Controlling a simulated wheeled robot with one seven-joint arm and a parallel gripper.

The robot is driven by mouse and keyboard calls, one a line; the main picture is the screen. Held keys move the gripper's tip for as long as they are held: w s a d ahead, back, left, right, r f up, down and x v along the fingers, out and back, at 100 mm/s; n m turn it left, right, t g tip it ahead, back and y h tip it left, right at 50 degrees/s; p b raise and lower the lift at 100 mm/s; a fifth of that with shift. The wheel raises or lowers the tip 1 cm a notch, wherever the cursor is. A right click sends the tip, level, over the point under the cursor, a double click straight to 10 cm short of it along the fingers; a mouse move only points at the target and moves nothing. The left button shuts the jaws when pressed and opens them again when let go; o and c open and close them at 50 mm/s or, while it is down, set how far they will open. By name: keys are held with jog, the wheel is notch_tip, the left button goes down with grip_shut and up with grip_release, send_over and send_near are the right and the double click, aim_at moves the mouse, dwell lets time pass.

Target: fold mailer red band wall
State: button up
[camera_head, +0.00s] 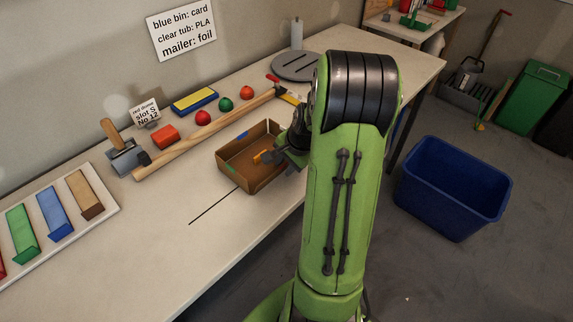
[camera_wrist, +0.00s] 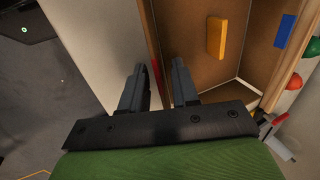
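The mailer (camera_head: 248,185) is an open brown cardboard box on the bench. It has a blue band (camera_head: 243,134) at its back and a green band (camera_head: 232,168) at its left. My gripper (camera_head: 282,156) is at the box's right side, partly hidden by my arm. In the wrist view my gripper (camera_wrist: 160,88) has its fingers apart, one on each side of a box wall. A sliver of red (camera_wrist: 156,72) shows on that wall between the fingers. A yellow-orange piece (camera_wrist: 216,38) shows inside the box. Whether the fingers touch the wall is unclear.
A wooden rail (camera_head: 205,133) runs behind the box, with red and green domes beyond it. A tray (camera_head: 105,190) of coloured strips lies at left. A blue bin (camera_head: 455,188) stands on the floor at right. The bench front left of the box is clear.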

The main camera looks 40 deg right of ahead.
grip_shut()
